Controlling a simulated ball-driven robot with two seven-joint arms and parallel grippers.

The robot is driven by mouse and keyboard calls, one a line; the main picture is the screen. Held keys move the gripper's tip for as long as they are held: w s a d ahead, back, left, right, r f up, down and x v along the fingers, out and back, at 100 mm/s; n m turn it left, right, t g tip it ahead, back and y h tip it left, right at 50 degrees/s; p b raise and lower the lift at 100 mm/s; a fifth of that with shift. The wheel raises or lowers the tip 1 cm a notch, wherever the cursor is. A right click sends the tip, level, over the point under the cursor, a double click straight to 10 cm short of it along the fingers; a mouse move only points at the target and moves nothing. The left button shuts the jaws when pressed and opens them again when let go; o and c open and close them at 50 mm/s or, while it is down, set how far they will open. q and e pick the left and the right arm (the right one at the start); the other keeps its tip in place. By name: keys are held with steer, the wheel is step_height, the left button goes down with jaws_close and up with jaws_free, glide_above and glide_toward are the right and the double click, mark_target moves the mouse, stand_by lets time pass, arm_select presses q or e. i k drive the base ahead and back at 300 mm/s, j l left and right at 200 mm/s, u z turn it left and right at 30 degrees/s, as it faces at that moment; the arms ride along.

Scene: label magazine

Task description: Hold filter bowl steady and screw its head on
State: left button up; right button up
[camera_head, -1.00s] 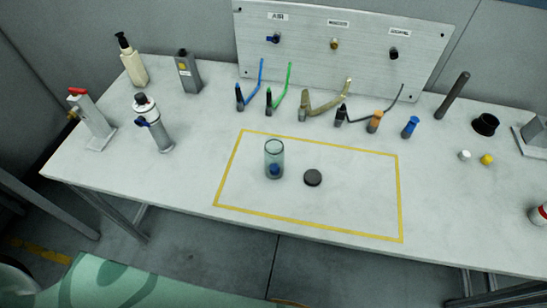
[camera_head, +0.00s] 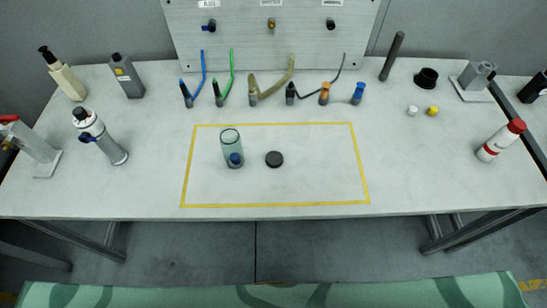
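A clear greenish filter bowl (camera_head: 231,146) stands upright inside the yellow rectangle on the table, with a blue part (camera_head: 235,160) low in it. A flat round black piece (camera_head: 274,159) lies just to its right, apart from it; I cannot tell whether this is the filter head. A grey cylindrical unit with a black top and a blue fitting (camera_head: 106,142) stands at the left of the table. Neither of my grippers is in view.
Several fittings and hoses stand in a row behind the yellow outline (camera_head: 276,205), below the panel (camera_head: 270,50). A red-capped bottle (camera_head: 500,141) is at right; a grey stand with a red lever (camera_head: 33,148) is at left. The outlined area is otherwise clear.

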mark_target(230, 139)
steer(key=j+z, duration=0.1)
steer(key=j, duration=0.35)
steer(key=j+z, duration=0.15)
steer(key=j, duration=0.35)
steer(key=k+j+z, duration=0.1)
steer(key=j, duration=0.35)
steer(key=j+z, duration=0.15)
steer(key=j, duration=0.3)
steer(key=k+j+z, duration=0.1)
steer(key=j, duration=0.35)
steer(key=k+j+z, duration=0.15)
steer(key=j, duration=0.25)
